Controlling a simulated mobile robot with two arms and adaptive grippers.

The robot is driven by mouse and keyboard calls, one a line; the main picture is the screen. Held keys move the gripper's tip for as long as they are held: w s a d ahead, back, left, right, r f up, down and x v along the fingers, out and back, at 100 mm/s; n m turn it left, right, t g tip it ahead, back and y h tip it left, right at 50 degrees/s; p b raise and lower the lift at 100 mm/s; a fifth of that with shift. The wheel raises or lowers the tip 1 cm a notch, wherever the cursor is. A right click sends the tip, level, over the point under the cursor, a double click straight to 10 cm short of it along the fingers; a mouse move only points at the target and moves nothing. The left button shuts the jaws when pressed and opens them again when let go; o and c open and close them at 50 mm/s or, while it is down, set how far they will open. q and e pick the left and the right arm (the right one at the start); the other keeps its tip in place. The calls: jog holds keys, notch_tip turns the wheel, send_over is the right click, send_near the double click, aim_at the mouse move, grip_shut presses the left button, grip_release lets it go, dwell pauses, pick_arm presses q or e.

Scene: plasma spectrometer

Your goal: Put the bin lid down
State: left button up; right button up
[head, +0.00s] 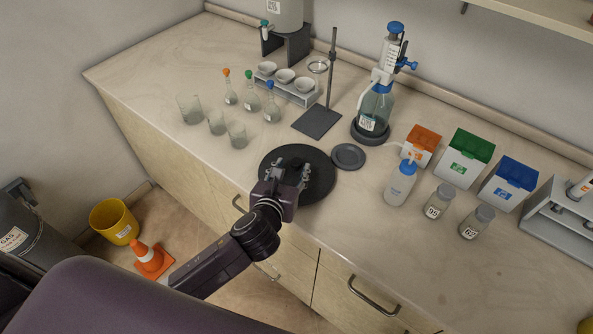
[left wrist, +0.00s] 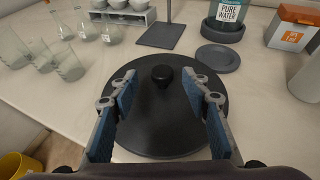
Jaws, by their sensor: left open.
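The bin lid (head: 318,182) is a round black disc with a small black knob. It lies on the counter near its front edge. In the left wrist view the lid (left wrist: 165,130) fills the middle, with its knob (left wrist: 162,76) upright between the fingers. My left gripper (head: 291,170) is above the lid in the head view. In the left wrist view my left gripper (left wrist: 162,92) is open, its blue-padded fingers on either side of the knob and apart from it. My right gripper is not in view.
A small grey dish (head: 348,156) sits just beyond the lid. Glass beakers (head: 216,122) stand to the left. A white wash bottle (head: 400,184) and labelled jars (head: 438,201) stand to the right. On the floor are a yellow bin (head: 113,222) and an orange cone (head: 149,257).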

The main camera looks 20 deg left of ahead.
aim_at(296, 163)
pick_arm(q)
jog(key=x, duration=0.4)
jog(key=shift+d+p, duration=0.15)
jog(key=shift+p, duration=0.15)
jog(key=shift+w+f, duration=0.1)
jog(key=shift+w, duration=0.1)
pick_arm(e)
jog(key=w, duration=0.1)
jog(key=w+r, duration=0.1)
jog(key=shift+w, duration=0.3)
pick_arm(q)
jog(key=shift+c, duration=0.4)
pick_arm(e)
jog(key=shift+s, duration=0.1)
pick_arm(q)
jog(key=c, duration=0.5)
grip_shut()
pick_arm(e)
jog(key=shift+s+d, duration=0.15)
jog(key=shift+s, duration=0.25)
